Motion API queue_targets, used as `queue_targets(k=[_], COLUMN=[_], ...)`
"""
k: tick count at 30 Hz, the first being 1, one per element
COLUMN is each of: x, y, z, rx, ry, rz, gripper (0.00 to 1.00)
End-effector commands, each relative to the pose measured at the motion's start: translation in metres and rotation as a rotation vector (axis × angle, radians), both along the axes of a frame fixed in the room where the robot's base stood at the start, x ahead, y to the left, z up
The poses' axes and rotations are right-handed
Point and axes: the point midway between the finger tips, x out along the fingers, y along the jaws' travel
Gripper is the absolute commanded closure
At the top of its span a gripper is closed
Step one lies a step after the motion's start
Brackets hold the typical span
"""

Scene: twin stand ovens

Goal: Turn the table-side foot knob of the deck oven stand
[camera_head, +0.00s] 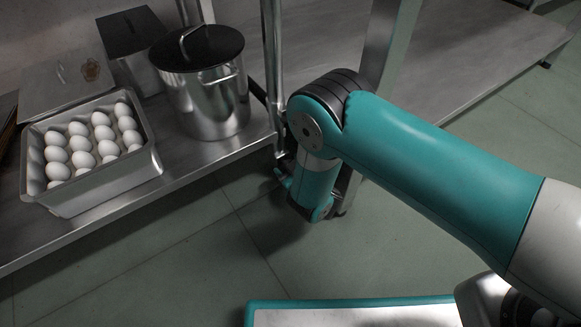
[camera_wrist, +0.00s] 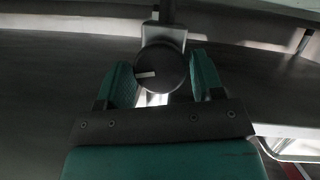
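The foot knob (camera_wrist: 161,68) is a round black disc with a short white mark in the wrist view. The mark lies nearly level, on the left half of the face. My gripper (camera_wrist: 162,75) has one teal finger on each side of the knob, with very little or no gap. I cannot tell whether both fingers touch it. A pale metal foot bracket shows behind the knob. In the head view my arm reaches down beside the stand leg (camera_head: 387,45), and the arm hides the knob and my fingertips.
A steel low shelf (camera_head: 200,158) at left holds a tray of eggs (camera_head: 108,192), a lidded steel pot (camera_head: 207,105) and a dark lidded container (camera_head: 130,35). Another low shelf (camera_head: 480,60) lies at right, behind my arm.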

Motion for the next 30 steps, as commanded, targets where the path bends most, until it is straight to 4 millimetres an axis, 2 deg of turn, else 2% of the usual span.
queue_targets(k=[1, 4, 29, 30], x=[-0.0002, -0.0002, 0.0005, 0.0005], y=[0.0001, 0.0, -0.003, -0.003], z=[-0.0001, -0.0002, -0.001, -0.001], rx=[0.0, 0.0, 0.106, 0.105], ry=[0.0, 0.0, 0.076, 0.075], rz=[0.0, 0.0, -0.003, -0.003], gripper=[0.5, 0.73, 0.73, 0.45])
